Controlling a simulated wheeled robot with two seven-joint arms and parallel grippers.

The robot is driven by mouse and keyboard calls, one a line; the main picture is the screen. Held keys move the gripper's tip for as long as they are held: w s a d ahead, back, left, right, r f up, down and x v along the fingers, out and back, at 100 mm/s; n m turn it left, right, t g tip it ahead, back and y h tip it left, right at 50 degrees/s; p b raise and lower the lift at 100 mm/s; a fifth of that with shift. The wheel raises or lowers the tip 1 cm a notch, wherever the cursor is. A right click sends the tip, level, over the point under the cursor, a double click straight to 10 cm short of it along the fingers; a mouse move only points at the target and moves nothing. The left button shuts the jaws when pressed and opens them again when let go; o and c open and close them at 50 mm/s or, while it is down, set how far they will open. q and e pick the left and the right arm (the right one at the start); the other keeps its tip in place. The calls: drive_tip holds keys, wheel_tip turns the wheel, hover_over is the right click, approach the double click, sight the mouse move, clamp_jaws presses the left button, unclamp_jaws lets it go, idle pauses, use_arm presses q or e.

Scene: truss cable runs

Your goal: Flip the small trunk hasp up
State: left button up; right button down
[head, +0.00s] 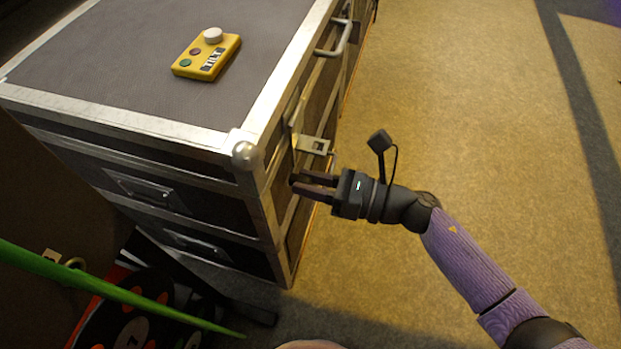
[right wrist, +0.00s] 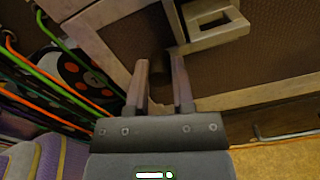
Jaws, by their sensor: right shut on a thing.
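The small trunk hasp (head: 314,146) is a pale metal plate with a rectangular slot. It sticks out sideways from the right side of the trunk (head: 130,125), near the top corner. It also shows at the top of the right wrist view (right wrist: 214,20). My right gripper (head: 296,184) is just below the hasp in the head view, fingertips at the trunk's side. Its fingers are a little apart, shut on a small dark piece (right wrist: 162,64) that is too dark to make out. In the wrist view the hasp lies beyond and right of the fingers. My left gripper is out of view.
A yellow control box (head: 207,55) with a white knob lies on the trunk lid. A metal handle (head: 338,38) stands out farther along the same side. Coloured cables (head: 110,290) run at the lower left. The floor (head: 460,110) at right is clear.

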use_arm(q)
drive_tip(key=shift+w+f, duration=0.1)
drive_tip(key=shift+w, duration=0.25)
